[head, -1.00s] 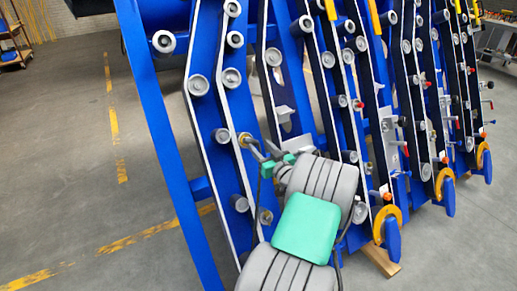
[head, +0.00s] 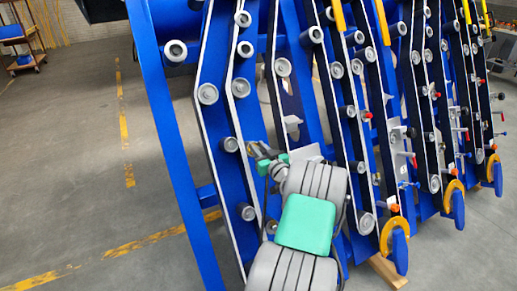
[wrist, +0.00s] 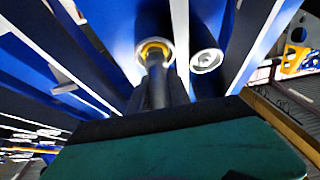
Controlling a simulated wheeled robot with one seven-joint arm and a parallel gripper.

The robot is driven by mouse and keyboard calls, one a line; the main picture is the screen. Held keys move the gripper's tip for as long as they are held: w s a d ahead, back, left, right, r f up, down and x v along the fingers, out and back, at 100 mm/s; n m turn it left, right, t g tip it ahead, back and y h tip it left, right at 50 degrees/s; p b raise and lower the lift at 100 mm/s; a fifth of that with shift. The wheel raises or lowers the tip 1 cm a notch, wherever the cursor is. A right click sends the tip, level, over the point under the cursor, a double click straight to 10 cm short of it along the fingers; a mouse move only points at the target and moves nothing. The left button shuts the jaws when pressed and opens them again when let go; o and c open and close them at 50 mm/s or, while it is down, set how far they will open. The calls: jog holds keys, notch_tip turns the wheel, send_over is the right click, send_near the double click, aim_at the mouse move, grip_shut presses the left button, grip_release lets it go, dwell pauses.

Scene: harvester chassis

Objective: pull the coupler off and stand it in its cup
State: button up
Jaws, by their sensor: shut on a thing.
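My gripper (head: 260,151) is low among the blue chassis plates in the head view. In the wrist view, my gripper's dark fingers (wrist: 160,88) are closed together on the coupler (wrist: 155,50), a round grey piece with a yellow ring. The coupler points away from my palm toward a blue plate. The fingers hide much of it. In the head view its end (head: 251,147) is small beside the fingertips. I cannot tell whether it is still seated on a fitting or free. I cannot make out the cup in either view.
Blue plates with several grey rollers (head: 207,93) stand close around my gripper. A pale roller (wrist: 206,61) is just right of the coupler. Orange rings (head: 392,229) and a wooden block (head: 386,271) are at the lower right. The floor (head: 80,180) at left is clear.

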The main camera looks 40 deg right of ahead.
aim_at(264, 150)
grip_shut()
jog(key=shift+s, duration=0.15)
jog(key=shift+s+a+r, duration=0.25)
jog(key=shift+s+r, duration=0.2)
jog(key=shift+s, duration=0.25)
jog(key=shift+s+a+r, duration=0.2)
jog(key=shift+s+r, duration=0.2)
jog(key=shift+s, duration=0.25)
